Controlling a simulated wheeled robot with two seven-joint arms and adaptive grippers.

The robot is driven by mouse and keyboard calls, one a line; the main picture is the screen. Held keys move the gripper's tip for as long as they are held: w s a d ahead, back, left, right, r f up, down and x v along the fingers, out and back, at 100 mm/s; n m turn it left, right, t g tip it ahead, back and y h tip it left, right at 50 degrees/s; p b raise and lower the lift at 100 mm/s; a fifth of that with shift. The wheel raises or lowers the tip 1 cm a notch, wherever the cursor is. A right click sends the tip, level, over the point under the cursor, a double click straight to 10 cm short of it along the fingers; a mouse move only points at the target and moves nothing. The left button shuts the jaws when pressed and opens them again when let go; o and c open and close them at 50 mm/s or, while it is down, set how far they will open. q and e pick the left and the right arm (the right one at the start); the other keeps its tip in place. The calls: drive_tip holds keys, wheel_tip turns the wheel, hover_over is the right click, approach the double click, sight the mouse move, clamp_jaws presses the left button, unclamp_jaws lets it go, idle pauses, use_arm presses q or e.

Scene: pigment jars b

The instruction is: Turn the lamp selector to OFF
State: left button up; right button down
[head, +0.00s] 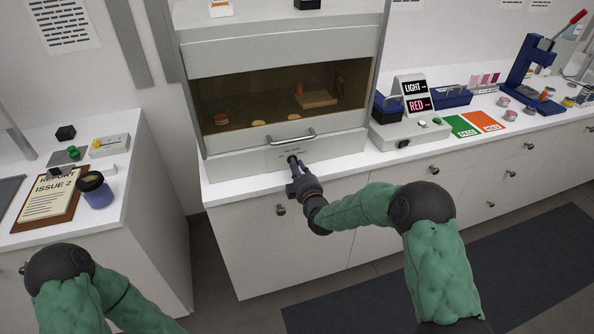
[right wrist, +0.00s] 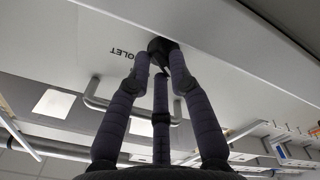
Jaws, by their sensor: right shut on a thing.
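The lamp selector is a dark knob (head: 291,158) on the pale front panel (head: 235,167) below the cabinet's window. My right gripper (head: 295,166) reaches it from the front and is shut on it. In the right wrist view the fingers of my right gripper (right wrist: 158,68) close around the black knob (right wrist: 160,45). Printed letters, "OLET", show upside down beside it; the rest of that word is hidden. The small print around the knob is too small to read in the head view, and the knob's pointer is hidden by the fingers. My left gripper is out of view.
A bar handle (head: 291,139) sits just above the knob, on the window's lower edge. A grey box (head: 409,133) with a LIGHT/RED sign (head: 416,95) stands to the right on the counter. A clipboard (head: 46,205) and a dark-lidded jar (head: 97,193) are on the left counter.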

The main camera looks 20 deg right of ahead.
drive_tip(key=shift+n, duration=0.5)
drive_tip(key=c, duration=1.4)
unclamp_jaws()
drive_tip(key=shift+a, duration=0.1)
drive_tip(key=s, duration=1.2)
drive_tip(key=shift+d, duration=0.25)
